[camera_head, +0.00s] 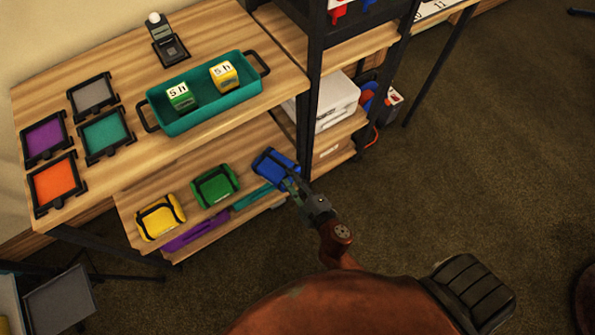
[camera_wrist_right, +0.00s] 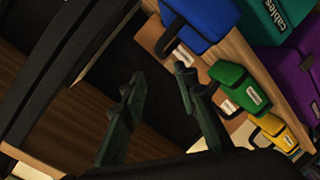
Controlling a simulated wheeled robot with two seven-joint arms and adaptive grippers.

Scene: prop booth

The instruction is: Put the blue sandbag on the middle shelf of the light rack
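The blue sandbag (camera_head: 272,165) sits at the right end of the wooden shelf (camera_head: 144,192) below the rack's top board, beside a green sandbag (camera_head: 214,186) and a yellow one (camera_head: 159,217). My right gripper (camera_head: 291,184) is at its front right edge and overlaps it in the head view; contact is unclear. In the right wrist view the right gripper (camera_wrist_right: 156,78) has its fingers apart with nothing between them. The blue sandbag (camera_wrist_right: 203,20) shows there beyond the fingertips, with its black handle. My left gripper is not in view.
On the top board are a teal tray (camera_head: 213,116) with two cubes and several coloured frames (camera_head: 107,135). Purple (camera_head: 197,232) and teal boxes lie under the sandbags. A black post (camera_head: 310,80) stands just right of the blue sandbag. A white box (camera_head: 335,97) is beyond it.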

